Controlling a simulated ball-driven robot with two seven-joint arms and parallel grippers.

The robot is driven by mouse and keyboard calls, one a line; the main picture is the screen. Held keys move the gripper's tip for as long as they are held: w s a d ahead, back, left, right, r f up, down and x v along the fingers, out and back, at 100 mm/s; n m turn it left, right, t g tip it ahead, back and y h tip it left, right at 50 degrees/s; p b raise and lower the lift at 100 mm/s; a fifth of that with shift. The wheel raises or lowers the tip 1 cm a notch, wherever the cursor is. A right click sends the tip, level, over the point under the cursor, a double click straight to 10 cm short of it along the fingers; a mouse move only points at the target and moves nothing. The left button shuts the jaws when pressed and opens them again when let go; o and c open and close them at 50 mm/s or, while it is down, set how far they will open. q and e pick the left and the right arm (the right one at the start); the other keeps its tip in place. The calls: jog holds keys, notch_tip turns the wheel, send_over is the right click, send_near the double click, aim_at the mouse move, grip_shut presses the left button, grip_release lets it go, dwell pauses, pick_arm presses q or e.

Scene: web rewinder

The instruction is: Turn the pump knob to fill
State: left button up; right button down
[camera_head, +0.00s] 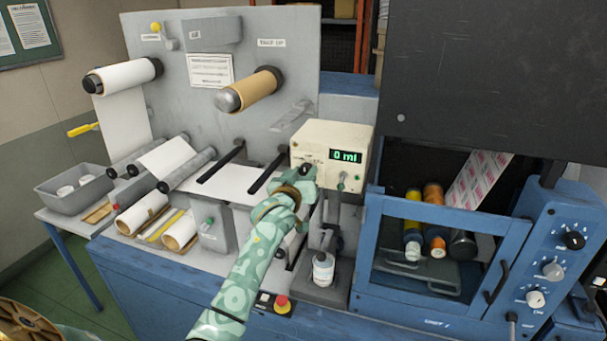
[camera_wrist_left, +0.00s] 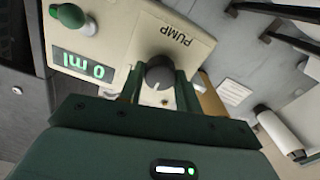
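The cream pump box (camera_head: 318,138) shows a green "0 ml" on its display (camera_head: 346,156). In the left wrist view the dark round pump knob (camera_wrist_left: 159,73) sits on the box face beside the word PUMP. My left gripper (camera_head: 304,176) is at the lower left of the box front and hides the knob in the head view. In the left wrist view its two fingers (camera_wrist_left: 158,90) stand on either side of the knob, apart, with a small gap seeming to show. Contact is not clear. My right gripper is not in view.
A small white bottle (camera_head: 323,268) stands on a stand below. A red stop button (camera_head: 282,302) is on the bench front. The blue printing unit (camera_head: 430,212) stands close on the right.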

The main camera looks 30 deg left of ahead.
pick_arm(q)
jog(key=shift+c, duration=0.7)
jog(key=shift+m+p, duration=0.6)
jog(key=shift+m, duration=0.2)
jog(key=shift+m+p, duration=0.65)
jog(key=shift+m, duration=0.55)
jog(key=m+p, duration=0.1)
jog(key=m, duration=0.2)
jog(key=shift+m, duration=0.3)
jog(key=shift+d+m, duration=0.1)
jog(key=shift+m, duration=0.5)
